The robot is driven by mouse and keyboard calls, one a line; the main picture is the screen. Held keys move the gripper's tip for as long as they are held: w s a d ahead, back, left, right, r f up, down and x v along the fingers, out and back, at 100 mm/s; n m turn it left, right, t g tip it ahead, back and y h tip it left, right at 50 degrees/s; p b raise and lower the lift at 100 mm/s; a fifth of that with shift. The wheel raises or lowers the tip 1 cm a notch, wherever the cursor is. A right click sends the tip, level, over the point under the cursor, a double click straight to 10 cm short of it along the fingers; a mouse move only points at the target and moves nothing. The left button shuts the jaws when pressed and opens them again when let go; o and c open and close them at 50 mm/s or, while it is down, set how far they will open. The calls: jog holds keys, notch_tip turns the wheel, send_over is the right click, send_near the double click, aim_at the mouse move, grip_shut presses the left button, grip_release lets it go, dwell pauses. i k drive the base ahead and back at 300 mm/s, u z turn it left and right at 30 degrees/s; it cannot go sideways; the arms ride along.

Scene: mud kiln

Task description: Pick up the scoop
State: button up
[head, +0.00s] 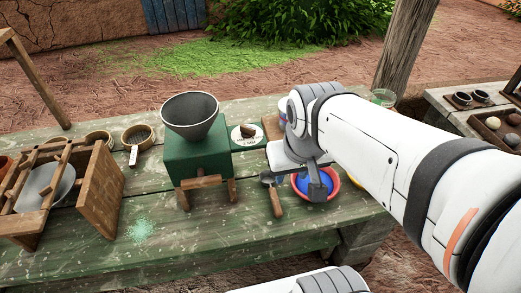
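The scoop (276,202) lies on the green wooden table, just left of a red bowl. Its wooden handle points toward the near edge, and its small dark metal head is at the far end, close to my gripper. My gripper (314,182) hangs over the red bowl (334,190), to the right of the scoop's head. One dark finger shows clearly; the rest of the gripper is hard to make out, so its opening is unclear. I see nothing held in it. The bowl holds something blue and is partly hidden by the gripper.
A green box with a grey funnel (190,113) stands left of the scoop. A small scale (247,137) with a brown lump sits behind it. Further left are a round sieve (138,138), a wooden frame (100,190) and pale green powder (140,231). The front table (225,250) is mostly clear.

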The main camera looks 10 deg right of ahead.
aim_at(265, 177)
jog(key=u, duration=0.1)
jog(key=k, duration=0.35)
jog(key=z, duration=2.5)
jog(key=k, duration=1.9)
jog(key=u, duration=1.1)
jog(key=i, duration=1)
jog(key=u, duration=0.05)
